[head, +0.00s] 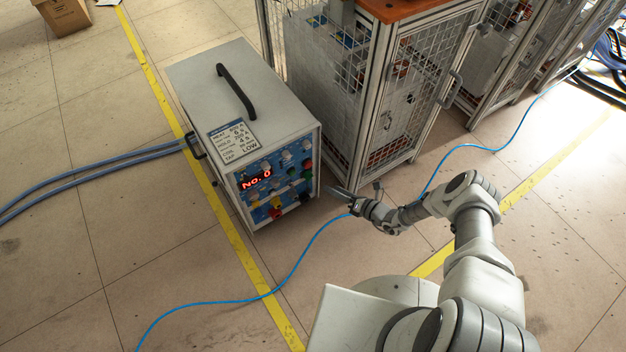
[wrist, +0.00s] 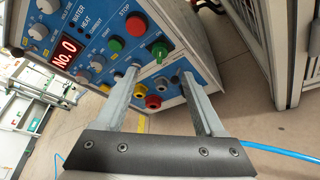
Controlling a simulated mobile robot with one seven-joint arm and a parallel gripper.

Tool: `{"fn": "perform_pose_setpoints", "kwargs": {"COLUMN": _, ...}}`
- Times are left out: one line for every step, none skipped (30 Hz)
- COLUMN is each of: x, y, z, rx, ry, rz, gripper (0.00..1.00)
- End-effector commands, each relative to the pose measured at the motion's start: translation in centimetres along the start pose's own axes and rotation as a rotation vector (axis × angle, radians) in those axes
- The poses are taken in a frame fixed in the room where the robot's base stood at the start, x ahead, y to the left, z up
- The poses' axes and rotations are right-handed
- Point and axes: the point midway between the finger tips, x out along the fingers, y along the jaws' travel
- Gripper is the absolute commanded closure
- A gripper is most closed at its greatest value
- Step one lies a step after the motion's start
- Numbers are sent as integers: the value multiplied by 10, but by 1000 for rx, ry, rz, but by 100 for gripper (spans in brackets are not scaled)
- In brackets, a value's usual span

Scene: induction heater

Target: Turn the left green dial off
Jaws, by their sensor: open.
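The induction heater's blue control panel (head: 270,178) faces my gripper (head: 343,192), which hovers to the right of it in the head view. In the wrist view the panel carries a green dial (wrist: 158,50) with a raised grip and a small plate beside it. A round green button or dial (wrist: 115,45) sits to its left, next to a red stop button (wrist: 135,24). My gripper (wrist: 158,76) is open and empty. The fingertips lie just below the raised green dial in the picture; contact with the panel cannot be told.
The panel also has a red "No. 0" display (wrist: 66,52), several grey knobs, and yellow (wrist: 140,91) and red (wrist: 153,102) fittings. A wire-mesh cage (head: 395,105) stands close at the right. A blue cable (head: 300,262) crosses the floor. The floor in front is otherwise clear.

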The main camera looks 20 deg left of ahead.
Motion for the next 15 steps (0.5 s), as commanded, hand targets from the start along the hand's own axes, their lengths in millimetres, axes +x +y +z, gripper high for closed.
{"fn": "perform_pose_setpoints", "kwargs": {"x": 14, "y": -2, "z": -4, "rx": -3, "ry": 3, "rz": 3, "gripper": 29}}
{"fn": "perform_pose_setpoints", "kwargs": {"x": 20, "y": -2, "z": -4, "rx": -3, "ry": 3, "rz": 2, "gripper": 29}}
{"fn": "perform_pose_setpoints", "kwargs": {"x": 29, "y": -2, "z": -4, "rx": -2, "ry": 3, "rz": 2, "gripper": 29}}
{"fn": "perform_pose_setpoints", "kwargs": {"x": 36, "y": -2, "z": -4, "rx": -3, "ry": 4, "rz": 3, "gripper": 29}}
{"fn": "perform_pose_setpoints", "kwargs": {"x": 42, "y": -2, "z": -4, "rx": -3, "ry": 2, "rz": 2, "gripper": 29}}
{"fn": "perform_pose_setpoints", "kwargs": {"x": 51, "y": -2, "z": -4, "rx": -3, "ry": 3, "rz": 3, "gripper": 29}}
{"fn": "perform_pose_setpoints", "kwargs": {"x": 57, "y": -2, "z": -4, "rx": -4, "ry": 3, "rz": 3, "gripper": 29}}
{"fn": "perform_pose_setpoints", "kwargs": {"x": 63, "y": -2, "z": -4, "rx": -3, "ry": 4, "rz": 3, "gripper": 29}}
{"fn": "perform_pose_setpoints", "kwargs": {"x": 70, "y": -2, "z": -4, "rx": -3, "ry": 3, "rz": 1, "gripper": 29}}
{"fn": "perform_pose_setpoints", "kwargs": {"x": 76, "y": -2, "z": -4, "rx": -3, "ry": 3, "rz": 2, "gripper": 29}}
{"fn": "perform_pose_setpoints", "kwargs": {"x": 80, "y": -1, "z": -4, "rx": -3, "ry": 3, "rz": 2, "gripper": 29}}
{"fn": "perform_pose_setpoints", "kwargs": {"x": 86, "y": -2, "z": -3, "rx": -3, "ry": 2, "rz": 2, "gripper": 29}}
{"fn": "perform_pose_setpoints", "kwargs": {"x": 90, "y": -2, "z": -3, "rx": -2, "ry": 2, "rz": 2, "gripper": 29}}
{"fn": "perform_pose_setpoints", "kwargs": {"x": 93, "y": -2, "z": -2, "rx": -2, "ry": 1, "rz": 1, "gripper": 29}}
{"fn": "perform_pose_setpoints", "kwargs": {"x": 97, "y": -1, "z": -2, "rx": -2, "ry": 1, "rz": 1, "gripper": 29}}
